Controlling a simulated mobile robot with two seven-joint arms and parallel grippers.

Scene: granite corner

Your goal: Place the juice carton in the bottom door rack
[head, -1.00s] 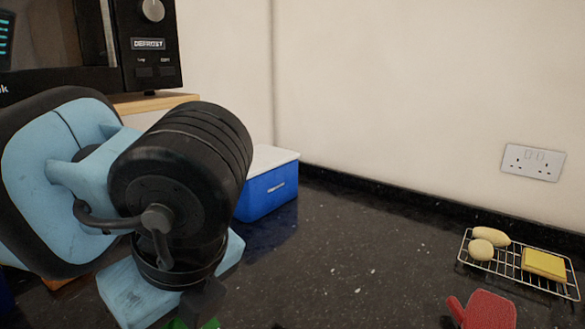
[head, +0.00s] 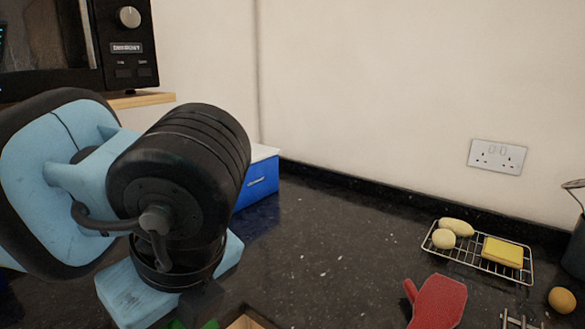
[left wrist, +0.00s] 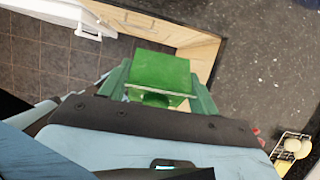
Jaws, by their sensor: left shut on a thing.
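The green juice carton (left wrist: 160,72) is between the fingers of my left gripper (left wrist: 160,88) in the left wrist view. The gripper is shut on it, with one finger on each side. In the head view only small green bits (head: 210,324) show at the bottom edge, below my left arm, which hides most of that gripper. No door rack can be made out. A white unit with a handle (left wrist: 88,30) is at the upper left of the left wrist view; I cannot tell if it is the fridge. My right gripper is not in view.
A dark speckled counter (head: 330,235) has a blue box (head: 262,182), a wire rack (head: 478,262) with food, a red mitt (head: 437,300) and an orange fruit (head: 562,300). A microwave (head: 128,60) is upper left. Wooden cabinets (left wrist: 150,25) and tiled floor (left wrist: 45,65) lie below the gripper.

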